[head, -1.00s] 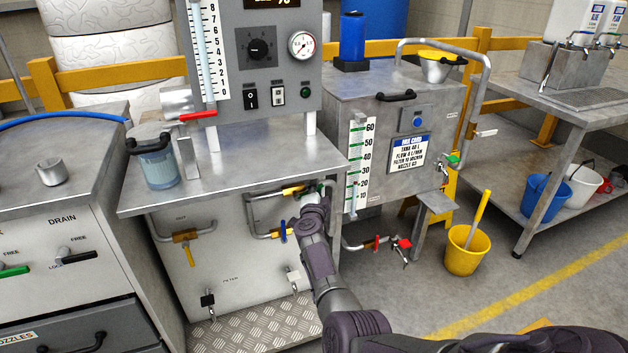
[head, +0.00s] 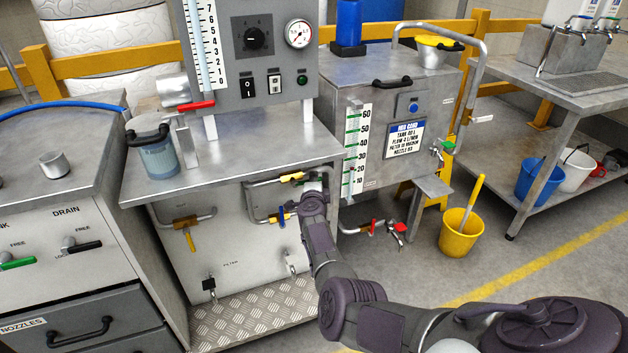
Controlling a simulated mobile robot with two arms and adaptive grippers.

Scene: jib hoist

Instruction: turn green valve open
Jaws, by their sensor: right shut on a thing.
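My right gripper (head: 313,190) reaches in from the lower right to the pipework on the front of the cabinet, under the steel worktop. It is shut on a valve handle at the right end of the pipes. The gripper hides most of this handle, and only a trace of green shows beside the fingers, so its angle cannot be told. Another green-handled tap (head: 447,146) is on the tank to the right, apart from the gripper. My left gripper is not in view.
The worktop edge (head: 240,182) overhangs close above the gripper. A red-handled valve (head: 373,226) and tap sit low to the right. A yellow bucket (head: 459,238) stands on the floor. A checker-plate step (head: 250,312) lies below.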

